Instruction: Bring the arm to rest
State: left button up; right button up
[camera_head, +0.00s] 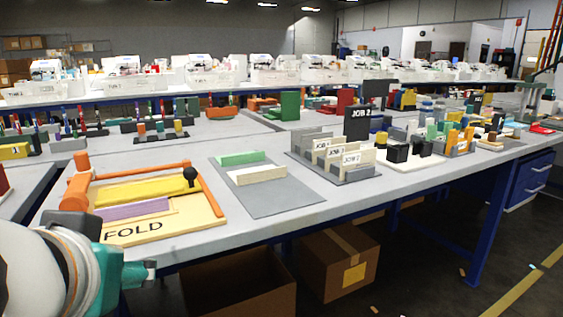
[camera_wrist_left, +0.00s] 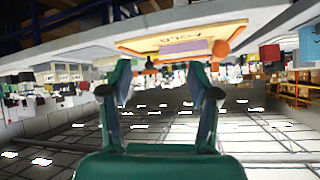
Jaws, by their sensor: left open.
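My left arm reaches in at the lower left corner of the head view. Its white and teal wrist is in front of the table's near edge, left of and below the tan FOLD board (camera_head: 185,230). In the left wrist view my left gripper (camera_wrist_left: 160,78) has its two teal fingers spread apart with nothing between them. The FOLD board also shows upside down there (camera_wrist_left: 151,43), beyond the fingertips. It carries an orange frame, a yellow strip (camera_head: 142,191) and a purple strip (camera_head: 134,209). My right gripper is not in view.
A grey mat (camera_head: 275,200) with green and cream blocks and a rack of JOB cards (camera_head: 346,159) stand further right on the grey table (camera_head: 395,188). Open cardboard (camera_head: 230,290) and taped cardboard boxes (camera_head: 338,262) are below. The table's front strip is clear.

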pick_arm(q)
jog(key=w+d+f+m+g+h, duration=0.1)
jog(key=w+d+f+m+g, duration=0.2)
jog(key=f, duration=0.7)
jog(key=w+d+f+g+h, duration=0.1)
jog(key=w+d+f, duration=0.25)
jog(key=f, duration=0.75)
jog(key=w+d+f+m+g+h, duration=0.15)
jog(key=d+f, duration=0.25)
jog(key=f, duration=0.6)
jog(key=s+f+g+h, duration=0.1)
jog(key=s+f+g, duration=0.1)
jog(key=f, duration=0.7)
jog(key=s+f+g+h, duration=0.1)
jog(key=s+f+g, duration=0.1)
jog(key=f, duration=0.7)
jog(key=s+a+f+n+h, duration=0.1)
jog(key=s+a+f+n, duration=0.15)
jog(key=s+f, duration=0.35)
jog(key=s+a+f+n, duration=0.2)
jog(key=s+f+n, duration=0.15)
jog(key=f, duration=0.45)
notch_tip(320, 180, up, 38)
jog(key=p, duration=3.7)
jog(key=shift+a+f+m+p, duration=0.15)
jog(key=shift+f+m+p, duration=0.05)
jog(key=shift+m+p, duration=0.15)
